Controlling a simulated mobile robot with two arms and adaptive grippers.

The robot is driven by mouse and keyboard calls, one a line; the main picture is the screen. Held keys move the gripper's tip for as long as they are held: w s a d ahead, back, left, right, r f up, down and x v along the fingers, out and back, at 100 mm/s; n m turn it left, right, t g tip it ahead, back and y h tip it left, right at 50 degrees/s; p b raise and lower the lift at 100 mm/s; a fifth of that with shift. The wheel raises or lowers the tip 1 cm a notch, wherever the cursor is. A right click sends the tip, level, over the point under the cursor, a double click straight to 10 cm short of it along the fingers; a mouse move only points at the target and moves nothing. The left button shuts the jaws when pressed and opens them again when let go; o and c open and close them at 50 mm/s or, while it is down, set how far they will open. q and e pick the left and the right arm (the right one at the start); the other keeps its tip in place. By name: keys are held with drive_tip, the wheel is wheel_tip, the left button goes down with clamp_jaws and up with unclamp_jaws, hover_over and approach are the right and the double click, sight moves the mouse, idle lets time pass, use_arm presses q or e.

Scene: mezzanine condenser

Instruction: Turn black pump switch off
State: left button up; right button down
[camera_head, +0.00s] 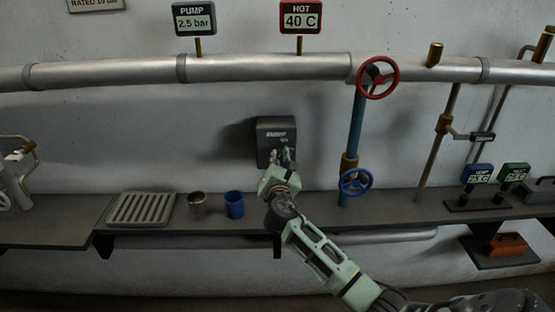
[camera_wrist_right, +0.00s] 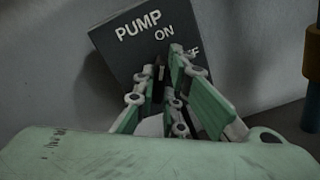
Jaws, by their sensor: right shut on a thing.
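The black pump switch box (camera_head: 276,130) is fixed to the wall in the middle of the head view, above the shelf. In the right wrist view the box (camera_wrist_right: 118,52) reads PUMP and ON, with part of another word ending in F behind a finger. My right gripper (camera_head: 284,158) is at the lower front of the box. In the wrist view its fingers (camera_wrist_right: 162,72) are close around a small dark lever (camera_wrist_right: 161,72) on the box face and shut on it. The lever's base and exact setting are partly hidden. My left gripper is not in view.
A pipe with a red valve wheel (camera_head: 377,77) runs above, and a blue wheel (camera_head: 355,182) sits to the right. Gauges read 2.5 bar and 40 C.

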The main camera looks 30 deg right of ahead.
idle(0.4)
drive_tip(key=shift+f+m, duration=0.1)
drive_tip(key=shift+m, duration=0.2)
drive_tip(key=shift+s+d+f+m+b, duration=0.1)
drive_tip(key=shift+m+b, duration=1.4)
drive_tip(key=shift+m, duration=1.35)
drive_tip(key=shift+f+m+b, duration=0.1)
drive_tip(key=shift+m+b, duration=1.35)
drive_tip(key=shift+m, duration=1.4)
drive_tip(key=c, duration=1.8)
unclamp_jaws()
